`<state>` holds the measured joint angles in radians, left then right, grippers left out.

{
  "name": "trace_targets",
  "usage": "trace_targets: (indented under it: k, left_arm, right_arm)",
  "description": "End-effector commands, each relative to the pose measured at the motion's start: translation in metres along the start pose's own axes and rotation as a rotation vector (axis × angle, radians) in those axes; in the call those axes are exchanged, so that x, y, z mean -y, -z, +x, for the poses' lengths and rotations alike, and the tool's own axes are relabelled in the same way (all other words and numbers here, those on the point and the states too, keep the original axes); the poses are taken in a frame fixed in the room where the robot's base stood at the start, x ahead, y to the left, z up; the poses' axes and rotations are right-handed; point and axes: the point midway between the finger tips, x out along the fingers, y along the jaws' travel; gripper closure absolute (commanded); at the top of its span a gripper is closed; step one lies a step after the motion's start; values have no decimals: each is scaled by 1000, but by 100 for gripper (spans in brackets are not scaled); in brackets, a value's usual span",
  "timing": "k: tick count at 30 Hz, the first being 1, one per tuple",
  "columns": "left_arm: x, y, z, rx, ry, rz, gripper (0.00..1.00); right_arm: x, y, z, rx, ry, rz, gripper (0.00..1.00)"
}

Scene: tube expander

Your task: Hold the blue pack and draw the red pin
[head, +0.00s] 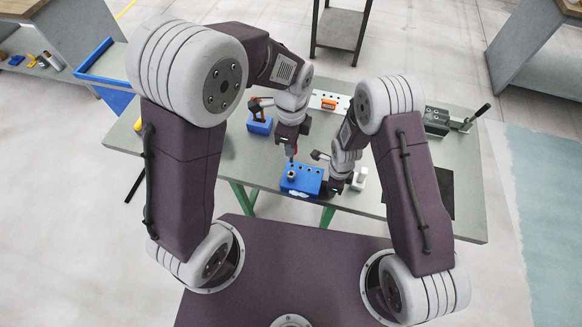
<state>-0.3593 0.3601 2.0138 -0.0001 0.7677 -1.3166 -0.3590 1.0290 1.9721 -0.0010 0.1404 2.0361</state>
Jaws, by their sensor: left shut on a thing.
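The blue pack (300,181) sits on the grey table near its front edge, with a metal fitting on its top. My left gripper (291,152) points down just above the back of the pack. It is shut on the red pin (296,149), of which only a small red part shows beside the fingers. I cannot tell whether the pin's lower end is still in the pack. My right gripper (331,184) is at the right end of the pack. Its fingers are mostly hidden by its own body, so its grip does not show clearly.
A second blue block (260,125) with a brown-black clamp stands at the back left. A white strip with an orange piece (329,103) lies at the back. A small white block (359,179) is right of my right gripper. A grey lever device (440,122) stands at the right.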

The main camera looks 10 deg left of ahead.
Motion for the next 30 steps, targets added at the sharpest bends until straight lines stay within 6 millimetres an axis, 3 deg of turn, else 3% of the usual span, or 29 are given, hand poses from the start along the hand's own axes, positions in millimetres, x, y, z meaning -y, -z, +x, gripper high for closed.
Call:
trace_targets:
  k: [5,6,8,9,15,16,18,25,27,30]
  left_arm:
    - [0,0,0,0,0,0,100]
    - [0,0,0,0,0,0,100]
    - [0,0,0,0,0,0,100]
    - [0,0,0,0,0,0,100]
    - [0,0,0,0,0,0,100]
    - [0,0,0,0,0,0,100]
    - [0,0,0,0,0,0,100]
    - [0,0,0,0,0,0,100]
    - [0,0,0,0,0,0,100]
    - [0,0,0,0,0,0,100]
  right_arm:
    - [0,0,0,-1,-1,0,91]
    - [0,0,0,-1,-1,0,73]
    - [0,0,0,-1,-1,0,56]
    - [0,0,0,-1,-1,0,53]
    - [0,0,0,0,-1,0,53]
    - [0,0,0,0,-1,0,50]
    - [0,0,0,0,0,0,35]
    - [0,0,0,0,0,0,35]
    - [0,0,0,0,0,0,16]
    - [0,0,0,0,0,0,16]
